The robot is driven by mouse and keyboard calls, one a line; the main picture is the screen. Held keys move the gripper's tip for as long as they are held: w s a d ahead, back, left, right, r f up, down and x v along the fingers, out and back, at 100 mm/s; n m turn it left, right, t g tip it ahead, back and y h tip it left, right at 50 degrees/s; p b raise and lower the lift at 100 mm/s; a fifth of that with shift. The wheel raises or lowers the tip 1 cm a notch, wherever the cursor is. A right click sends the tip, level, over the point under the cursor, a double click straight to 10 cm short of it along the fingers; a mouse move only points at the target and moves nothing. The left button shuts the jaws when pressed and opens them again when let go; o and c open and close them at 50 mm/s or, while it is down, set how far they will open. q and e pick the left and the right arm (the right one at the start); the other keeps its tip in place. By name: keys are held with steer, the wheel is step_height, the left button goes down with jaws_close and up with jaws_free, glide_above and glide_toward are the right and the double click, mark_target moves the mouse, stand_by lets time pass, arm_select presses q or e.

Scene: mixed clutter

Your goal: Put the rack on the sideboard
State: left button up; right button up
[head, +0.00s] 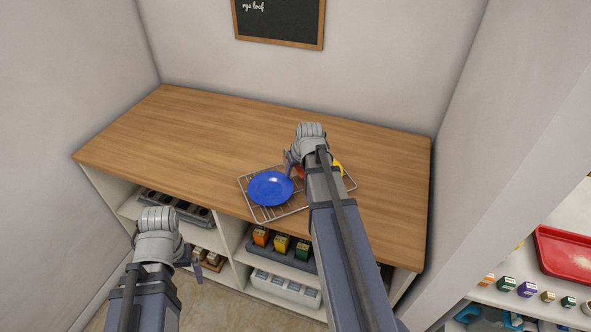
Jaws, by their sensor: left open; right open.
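The wire rack (262,213) lies on the wooden top of the sideboard (215,130), near its front edge. A blue plate (270,188) sits on the left part of the rack. A yellow thing (338,167) shows at the rack's right part, mostly hidden by my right arm. My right gripper (290,165) is open over the rack, just beyond the plate; its fingers are partly hidden and I cannot tell whether they touch anything. My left gripper (197,268) is open and empty, low in front of the sideboard's shelves.
Shelves under the top hold a muffin tin (178,208), a tray with small boxes (281,243) and a white container (285,290). The top's left and back are clear. Walls close in the sides and back. A red tray (565,254) stands on another shelf at right.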

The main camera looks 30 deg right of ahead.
steer(key=p+v, duration=1)
steer(key=v, duration=0.2)
steer(key=shift+r+p, duration=0.1)
steer(key=shift+p, duration=0.3)
steer(key=shift+a, duration=0.15)
steer(key=s+a+n+g, duration=0.1)
steer(key=s+a, duration=0.3)
steer(key=a, duration=0.6)
steer(key=s+a+f+n+g, duration=0.1)
steer(key=s+a, duration=0.3)
steer(key=a, duration=0.6)
steer(key=s+a+n+g+h, duration=0.1)
steer(key=s+a, duration=0.4)
steer(key=a, duration=0.5)
steer(key=shift+f+n+g, duration=0.35)
steer(key=shift+n+g, duration=0.55)
steer(key=shift+g, duration=0.1)
